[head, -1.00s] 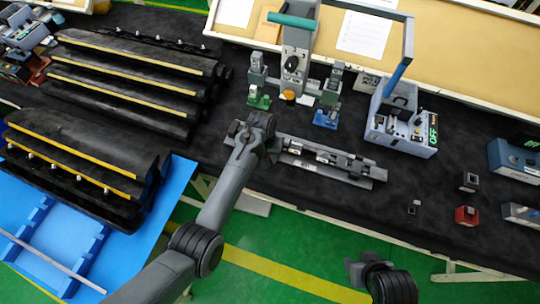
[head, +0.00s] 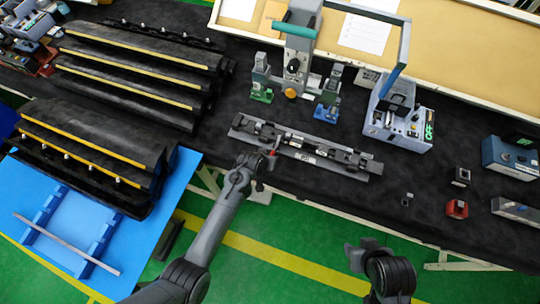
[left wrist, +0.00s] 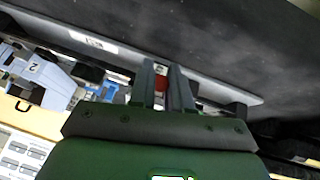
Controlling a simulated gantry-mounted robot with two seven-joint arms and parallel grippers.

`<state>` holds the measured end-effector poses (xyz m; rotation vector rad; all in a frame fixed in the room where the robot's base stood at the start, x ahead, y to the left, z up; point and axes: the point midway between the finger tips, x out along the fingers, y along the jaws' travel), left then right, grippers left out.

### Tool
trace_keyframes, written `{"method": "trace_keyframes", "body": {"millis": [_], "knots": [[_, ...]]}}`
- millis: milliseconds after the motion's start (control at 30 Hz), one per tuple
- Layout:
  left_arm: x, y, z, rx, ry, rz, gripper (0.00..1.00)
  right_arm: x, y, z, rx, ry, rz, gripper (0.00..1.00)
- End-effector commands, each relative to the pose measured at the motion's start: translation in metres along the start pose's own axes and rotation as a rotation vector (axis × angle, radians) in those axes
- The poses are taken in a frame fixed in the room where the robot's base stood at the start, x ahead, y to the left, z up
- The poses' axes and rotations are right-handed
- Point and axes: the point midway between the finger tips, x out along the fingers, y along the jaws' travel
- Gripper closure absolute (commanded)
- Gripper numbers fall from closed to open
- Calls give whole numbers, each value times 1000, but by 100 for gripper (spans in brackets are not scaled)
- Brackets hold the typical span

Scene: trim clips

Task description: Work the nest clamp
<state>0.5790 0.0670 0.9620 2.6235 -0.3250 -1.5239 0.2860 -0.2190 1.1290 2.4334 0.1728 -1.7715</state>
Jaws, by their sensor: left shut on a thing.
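The nest (head: 325,152) is a long grey fixture with dark blocks and clamp parts, lying on the black table covering at the middle. A small red clamp handle (head: 273,154) stands at its front edge, left of its middle. My left gripper (head: 268,160) is at this handle, partly hidden by its own wrist. In the left wrist view my left gripper's two fingers (left wrist: 165,82) are shut on the red handle (left wrist: 160,84), with the grey fixture plate behind.
A press with a teal handle (head: 290,29) and green and blue fixtures stands behind the nest. A grey tester (head: 398,128) with a green display is to its right. Black trim with yellow strips (head: 130,80) lies left. A red block (head: 456,209) sits at right.

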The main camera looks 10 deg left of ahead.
Motion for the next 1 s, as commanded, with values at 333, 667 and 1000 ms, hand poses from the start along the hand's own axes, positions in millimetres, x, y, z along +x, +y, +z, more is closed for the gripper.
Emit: {"method": "trace_keyframes", "body": {"millis": [333,667,1000], "knots": [[4,-2,3,11,91,13,100,3,-2,1,6,0,-5,57],[4,-2,3,11,94,13,100,3,-1,1,5,0,-4,57],[5,-1,4,11,91,14,57,3,1,1,-4,-2,3,57]]}}
